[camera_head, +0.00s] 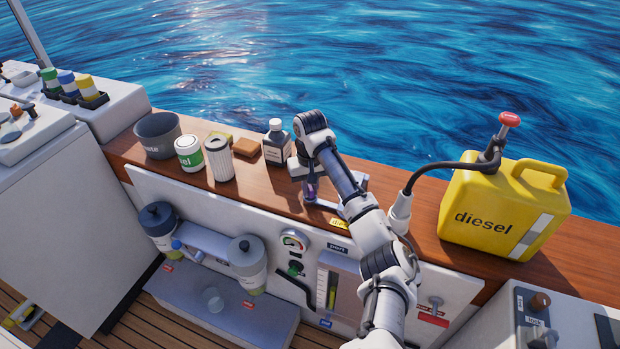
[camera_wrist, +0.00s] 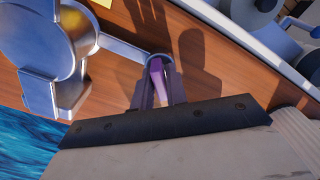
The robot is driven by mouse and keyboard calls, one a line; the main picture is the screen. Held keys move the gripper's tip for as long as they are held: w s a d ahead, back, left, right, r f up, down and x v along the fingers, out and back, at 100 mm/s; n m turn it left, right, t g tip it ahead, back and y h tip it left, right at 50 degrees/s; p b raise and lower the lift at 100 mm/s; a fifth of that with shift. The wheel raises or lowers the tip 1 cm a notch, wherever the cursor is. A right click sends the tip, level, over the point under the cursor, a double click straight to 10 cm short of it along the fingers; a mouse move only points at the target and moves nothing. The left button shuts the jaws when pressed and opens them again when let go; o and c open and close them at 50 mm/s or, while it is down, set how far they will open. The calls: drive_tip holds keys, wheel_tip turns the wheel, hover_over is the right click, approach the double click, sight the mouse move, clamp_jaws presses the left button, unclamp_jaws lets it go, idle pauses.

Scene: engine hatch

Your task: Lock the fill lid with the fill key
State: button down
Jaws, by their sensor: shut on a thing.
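My gripper (camera_head: 312,192) is low over the wooden side deck, at a metal fitting (camera_head: 325,205) that my arm partly hides. In the wrist view my gripper (camera_wrist: 160,82) is shut on a small purple piece, which looks like the fill key (camera_wrist: 157,78). The key's far end is at or just over a small round metal part (camera_wrist: 161,62); I cannot tell if it is seated in it. A metal bar joins that part to a large round metal piece (camera_wrist: 38,35) at the left, probably part of the fill fitting. Whether the lid is fully closed is not clear.
A yellow diesel can (camera_head: 500,215) with a hose and nozzle (camera_head: 400,210) stands right of my arm. A dark bottle (camera_head: 276,145), a white filter (camera_head: 219,160), a green-labelled can (camera_head: 189,153) and a grey bin (camera_head: 158,135) stand to the left. Water lies beyond the deck edge.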

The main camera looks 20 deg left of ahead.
sight(310, 186)
drive_tip(key=m+p, duration=0.3)
drive_tip(key=shift+s+r+m+p, duration=0.1)
drive_tip(key=shift+r+m+p, duration=0.1)
drive_tip(key=shift+m+p, duration=0.2)
drive_tip(key=shift+f+m+p, duration=0.2)
drive_tip(key=shift+m+p, duration=0.8)
drive_tip(key=shift+m, duration=0.9)
drive_tip(key=c, duration=1.4)
unclamp_jaws()
drive_tip(key=shift+r, duration=0.1)
wheel_tip(310, 186, up, 14)
drive_tip(key=shift+f, duration=0.2)
